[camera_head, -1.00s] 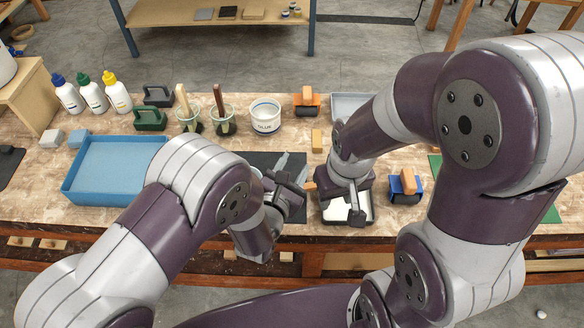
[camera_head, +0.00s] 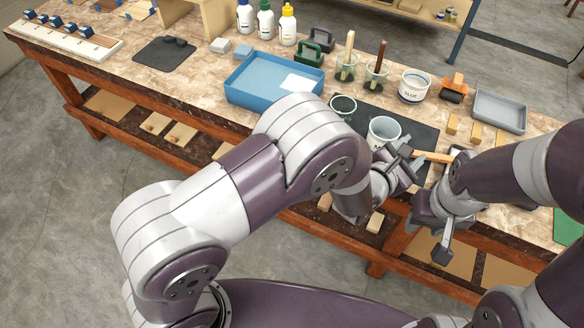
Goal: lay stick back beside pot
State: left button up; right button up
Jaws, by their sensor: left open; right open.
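A thin orange-brown stick (camera_head: 432,157) lies low over the front of the bench, just right of my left gripper. A white pot labelled GLUE (camera_head: 414,87) stands upright behind the dark mat. My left gripper (camera_head: 408,168) is open beside the stick's left end; I cannot tell whether they touch. My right gripper (camera_head: 441,232) is open and empty at the bench's front edge. A white mug (camera_head: 384,131) and a dark green cup (camera_head: 343,106) stand on the mat (camera_head: 415,133). My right arm partly hides the area right of the stick.
Glass jars hold a pale-handled tool (camera_head: 349,46) and a dark-handled tool (camera_head: 381,56). A blue tray (camera_head: 250,97) with a white sheet is to the left. A grey tray (camera_head: 499,111) and small wooden blocks (camera_head: 476,132) are to the right.

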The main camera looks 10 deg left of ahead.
pick_arm(q)
jog(key=s+a+m+g+y, duration=0.1)
jog(key=a+m+g+y, duration=0.45)
jog(key=a+m, duration=1.1)
jog(key=s+a+m+g+y, duration=0.3)
jog(key=s+a+m+g, duration=0.3)
jog(key=s+a, duration=0.9)
jog(key=a+m, duration=0.2)
jog(key=shift+s+r+m, duration=0.2)
jog(key=shift+s+m, duration=0.15)
jog(key=shift+s, duration=0.05)
jog(key=shift+r+p, duration=0.55)
jog(key=shift+r, duration=0.05)
